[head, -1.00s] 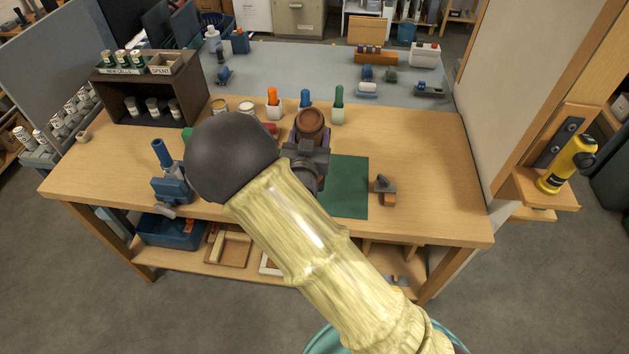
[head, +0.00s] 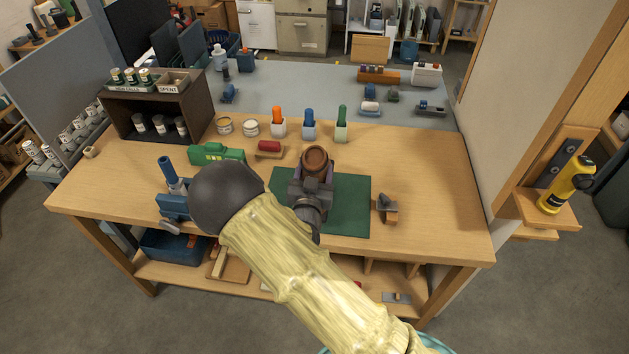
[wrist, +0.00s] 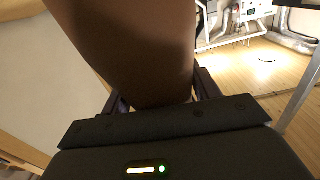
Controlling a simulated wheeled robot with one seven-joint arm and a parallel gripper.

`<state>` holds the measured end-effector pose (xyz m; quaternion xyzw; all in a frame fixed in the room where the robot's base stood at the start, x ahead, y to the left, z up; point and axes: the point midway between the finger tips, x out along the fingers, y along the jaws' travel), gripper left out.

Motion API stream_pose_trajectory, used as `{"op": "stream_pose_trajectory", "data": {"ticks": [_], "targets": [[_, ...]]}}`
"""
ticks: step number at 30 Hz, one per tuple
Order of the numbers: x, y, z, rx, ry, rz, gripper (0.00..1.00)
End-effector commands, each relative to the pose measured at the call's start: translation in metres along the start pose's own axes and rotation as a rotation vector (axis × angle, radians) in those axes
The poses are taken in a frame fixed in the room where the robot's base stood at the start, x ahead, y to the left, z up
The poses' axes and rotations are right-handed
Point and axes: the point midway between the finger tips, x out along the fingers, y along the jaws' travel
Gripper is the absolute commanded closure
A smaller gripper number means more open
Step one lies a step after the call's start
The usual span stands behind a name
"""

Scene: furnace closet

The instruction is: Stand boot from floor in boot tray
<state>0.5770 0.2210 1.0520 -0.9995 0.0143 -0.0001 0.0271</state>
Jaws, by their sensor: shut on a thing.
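My gripper (head: 314,178) is over the workbench, in front of the green mat (head: 348,205) in the head view. It is shut on a brown item (head: 317,157) with a round, rimmed top. In the wrist view the brown item (wrist: 130,45) fills the space between the fingers as a broad, smooth shape. I cannot tell from these views whether it is the boot, and its lower part is hidden. I cannot tell whether it touches the mat. No boot tray can be made out.
A green toy-like block (head: 217,153), a red-topped block (head: 269,148) and handled tools in holders (head: 309,125) stand behind the gripper. A blue vise-like tool (head: 172,190) is left, a small grey-and-wood piece (head: 387,207) right. The bench's right side is clear.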

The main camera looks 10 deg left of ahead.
Motion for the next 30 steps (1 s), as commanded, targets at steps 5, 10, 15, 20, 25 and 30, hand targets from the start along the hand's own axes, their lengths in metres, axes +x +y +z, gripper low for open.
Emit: {"op": "stream_pose_trajectory", "data": {"ticks": [5, 10, 15, 20, 25, 30], "targets": [[0.001, 0.002, -0.001, 0.000, 0.004, 0.003, 1.00], [0.002, 0.004, 0.012, -0.003, 0.002, 0.005, 1.00], [0.002, 0.006, 0.032, -0.002, 0.004, 0.007, 1.00], [0.003, 0.009, 0.039, 0.001, 0.005, 0.012, 1.00], [0.003, 0.007, 0.040, 0.001, 0.005, 0.009, 1.00], [0.001, 0.005, 0.043, 0.000, 0.000, 0.005, 0.35]]}}
